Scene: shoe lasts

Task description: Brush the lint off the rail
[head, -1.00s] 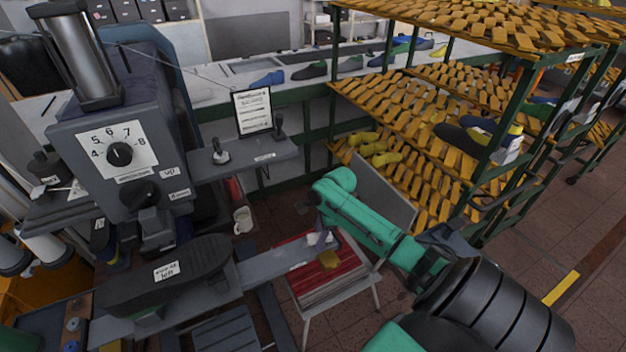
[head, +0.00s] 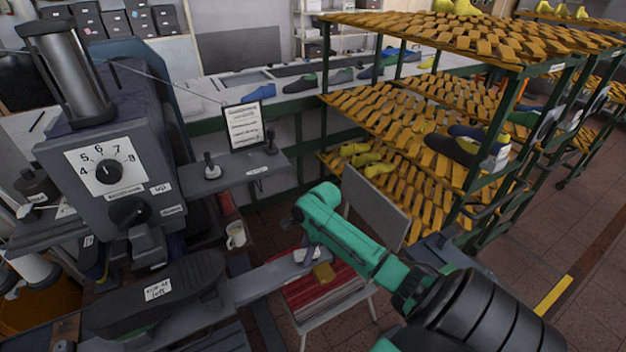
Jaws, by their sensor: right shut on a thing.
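The rail (head: 262,284) is a flat grey bar running from the machine's dark sole-shaped pad out to the right. My right gripper (head: 309,251) points down at the rail's far right end. It is shut on a small pale thing, seemingly the brush (head: 304,256), at or just above the rail's top; the fingers partly hide it, and I cannot tell whether it touches. I cannot make out any lint at this size. My left gripper is out of view.
A stool with a red-striped top (head: 318,293) stands below the rail's end. The machine (head: 105,165) with its dial fills the left. A green rack with tan slats (head: 400,115) stands behind my right arm.

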